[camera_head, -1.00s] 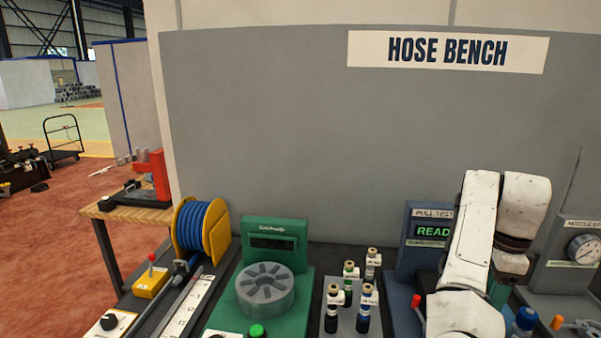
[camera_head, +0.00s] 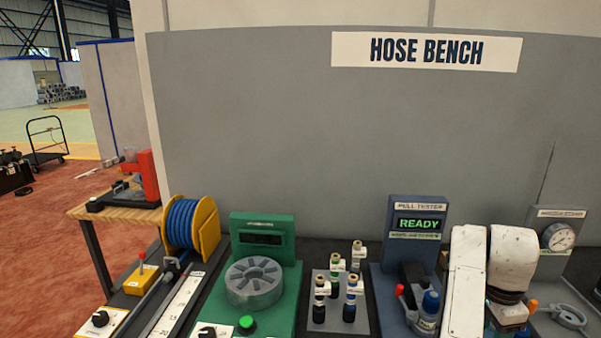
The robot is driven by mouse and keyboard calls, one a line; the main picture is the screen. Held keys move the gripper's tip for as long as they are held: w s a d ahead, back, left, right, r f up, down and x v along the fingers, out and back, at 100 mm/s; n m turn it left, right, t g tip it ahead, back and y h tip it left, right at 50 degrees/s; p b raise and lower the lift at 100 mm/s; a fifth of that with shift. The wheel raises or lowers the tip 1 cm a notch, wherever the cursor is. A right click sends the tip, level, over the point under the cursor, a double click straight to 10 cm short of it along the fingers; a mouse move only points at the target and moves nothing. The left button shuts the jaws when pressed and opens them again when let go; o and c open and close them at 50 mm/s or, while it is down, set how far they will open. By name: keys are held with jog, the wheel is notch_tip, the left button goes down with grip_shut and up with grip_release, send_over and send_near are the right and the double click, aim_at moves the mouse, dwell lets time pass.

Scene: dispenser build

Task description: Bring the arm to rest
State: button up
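My white arm shows at the lower right of the head view, in front of the bench between the pull tester (camera_head: 407,245) and the gauge station (camera_head: 560,238). Its links fill the area near the bottom edge. My gripper's fingers are not visible; they are hidden behind the arm or below the frame. The pull tester is a blue-grey unit with a lit screen reading READY. A blue-capped fitting (camera_head: 428,306) stands in its front part beside a red-knobbed lever (camera_head: 400,290).
A green crimper-like machine (camera_head: 262,224) with a grey slotted disc stands at centre left. Several dark fittings stand on a grey plate (camera_head: 318,280) beside it. A blue hose reel (camera_head: 190,226) stands farther left. A grey panel with a HOSE BENCH sign (camera_head: 425,50) rises behind.

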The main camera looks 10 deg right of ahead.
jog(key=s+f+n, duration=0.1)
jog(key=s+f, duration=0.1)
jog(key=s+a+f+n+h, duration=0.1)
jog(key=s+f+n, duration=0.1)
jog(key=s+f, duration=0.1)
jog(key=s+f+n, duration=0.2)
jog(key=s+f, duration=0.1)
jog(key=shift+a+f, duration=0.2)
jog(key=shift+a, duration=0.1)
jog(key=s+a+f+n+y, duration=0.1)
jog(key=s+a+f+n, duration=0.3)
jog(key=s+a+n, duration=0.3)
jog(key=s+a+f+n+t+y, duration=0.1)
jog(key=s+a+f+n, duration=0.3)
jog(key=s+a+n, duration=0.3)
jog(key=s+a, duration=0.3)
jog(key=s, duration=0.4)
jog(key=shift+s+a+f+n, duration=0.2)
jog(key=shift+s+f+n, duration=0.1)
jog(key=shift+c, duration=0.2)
